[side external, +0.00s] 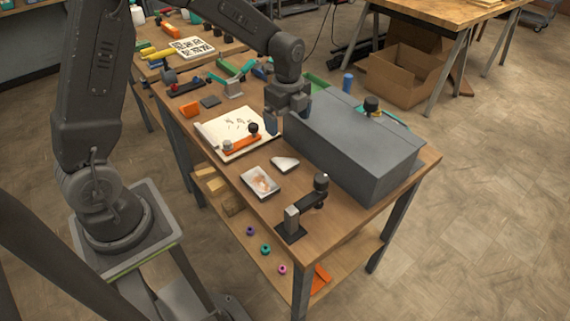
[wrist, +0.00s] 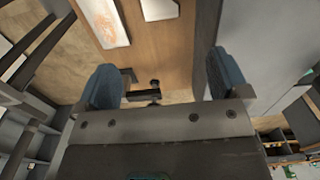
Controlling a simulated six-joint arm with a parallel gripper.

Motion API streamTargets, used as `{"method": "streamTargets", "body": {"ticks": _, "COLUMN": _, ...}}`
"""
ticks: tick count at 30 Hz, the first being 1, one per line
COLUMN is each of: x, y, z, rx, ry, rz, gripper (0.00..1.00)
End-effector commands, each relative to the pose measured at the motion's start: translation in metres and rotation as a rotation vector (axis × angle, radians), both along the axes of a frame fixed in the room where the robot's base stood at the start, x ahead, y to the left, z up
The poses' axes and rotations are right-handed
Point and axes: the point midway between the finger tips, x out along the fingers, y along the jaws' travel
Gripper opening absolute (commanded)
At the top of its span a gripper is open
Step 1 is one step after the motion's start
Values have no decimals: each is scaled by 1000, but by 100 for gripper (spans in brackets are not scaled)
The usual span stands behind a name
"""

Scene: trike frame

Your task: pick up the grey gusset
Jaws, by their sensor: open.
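A pale grey, roughly triangular flat plate, which looks like the grey gusset (side external: 285,163), lies on the wooden table beside the large grey box. In the wrist view the gusset (wrist: 160,9) shows at the top edge, partly cut off. My gripper (side external: 274,122) hangs above the table, behind the gusset and close to the box's left end. In the wrist view my gripper (wrist: 165,80) has its two blue fingers wide apart with nothing between them.
The long grey box (side external: 350,140) stands right of the gusset. A shallow tray (side external: 261,183) lies to its left. A black stand (side external: 292,222) is near the front corner. A white sheet or board (side external: 215,134) with an orange part (side external: 240,145) lies behind the tray.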

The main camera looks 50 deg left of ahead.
Motion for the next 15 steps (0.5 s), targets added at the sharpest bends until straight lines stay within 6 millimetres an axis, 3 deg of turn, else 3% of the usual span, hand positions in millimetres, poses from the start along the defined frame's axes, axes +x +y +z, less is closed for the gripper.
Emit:
{"method": "streamTargets", "body": {"ticks": 5, "x": 2, "y": 1, "z": -20, "rx": -1, "ry": 14, "rz": -35, "gripper": 94}}
{"method": "streamTargets", "body": {"ticks": 15, "x": 2, "y": 1, "z": -79, "rx": -1, "ry": 13, "rz": -32, "gripper": 94}}
